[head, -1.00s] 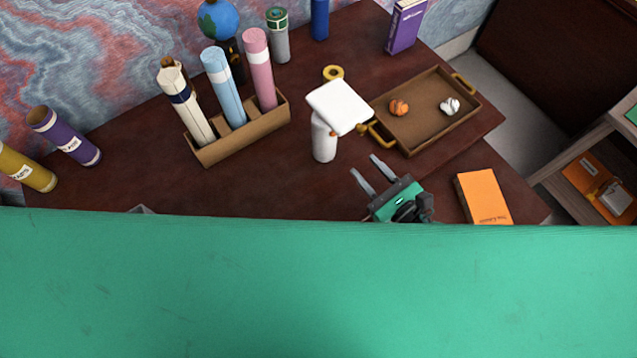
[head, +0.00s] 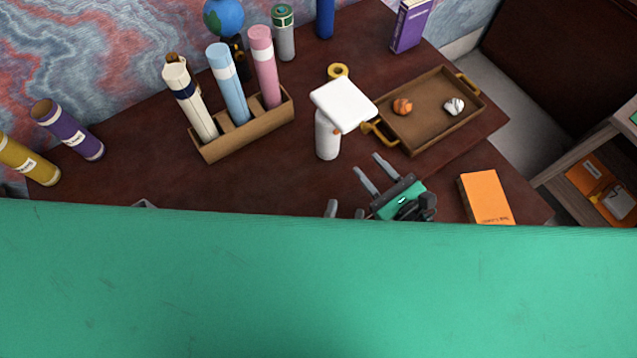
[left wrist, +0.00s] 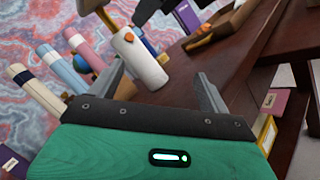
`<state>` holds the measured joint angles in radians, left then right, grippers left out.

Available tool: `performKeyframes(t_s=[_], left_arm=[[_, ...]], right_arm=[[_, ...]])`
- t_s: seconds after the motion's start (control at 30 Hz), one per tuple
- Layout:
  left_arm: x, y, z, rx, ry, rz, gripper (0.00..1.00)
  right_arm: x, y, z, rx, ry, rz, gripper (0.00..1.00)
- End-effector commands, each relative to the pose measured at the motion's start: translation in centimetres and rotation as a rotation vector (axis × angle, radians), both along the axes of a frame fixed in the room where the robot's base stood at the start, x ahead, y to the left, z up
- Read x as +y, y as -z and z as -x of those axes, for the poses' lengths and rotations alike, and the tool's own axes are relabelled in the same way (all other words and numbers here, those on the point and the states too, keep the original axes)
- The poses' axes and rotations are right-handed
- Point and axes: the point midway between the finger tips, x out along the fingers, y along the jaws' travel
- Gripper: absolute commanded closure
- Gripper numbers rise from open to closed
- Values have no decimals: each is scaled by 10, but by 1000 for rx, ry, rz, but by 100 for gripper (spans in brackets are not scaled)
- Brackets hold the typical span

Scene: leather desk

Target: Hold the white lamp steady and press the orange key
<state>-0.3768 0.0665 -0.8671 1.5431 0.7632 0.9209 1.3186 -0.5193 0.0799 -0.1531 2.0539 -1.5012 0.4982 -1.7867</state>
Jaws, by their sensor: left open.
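The white lamp (head: 327,140) stands upright on the desk, with a flat white head (head: 343,103) above its round body. In the left wrist view the lamp (left wrist: 143,62) lies ahead, between the lines of my fingers. A small orange key (left wrist: 129,37) shows on its body there; an orange spot also shows under the head in the head view. My left gripper (head: 345,209) is open and empty; only its fingertips rise above the green surface, short of the lamp. My right gripper (head: 375,173) is open and empty, just in front and right of the lamp.
A wooden tray (head: 440,128) with an orange and a white lump lies right of the lamp. A cardboard holder (head: 247,131) with several tubes stands to its left. An orange book (head: 486,197) lies at the right. My green body hides the near desk.

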Motion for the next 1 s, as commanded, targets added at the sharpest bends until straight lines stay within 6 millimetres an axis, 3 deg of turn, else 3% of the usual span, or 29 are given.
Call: performKeyframes(t_s=[0.2,0.4,0.67,1.0], left_arm=[[42,-17,-37,158,3,418,20],[61,-27,-55,262,29,711,20],[63,-28,-68,311,50,815,20],[56,-29,-128,309,51,811,20]], right_arm=[[0,0,0,0,0,0,64],[0,0,0,0,0,0,64],[0,0,0,0,0,0,64],[0,0,0,0,0,0,64]])
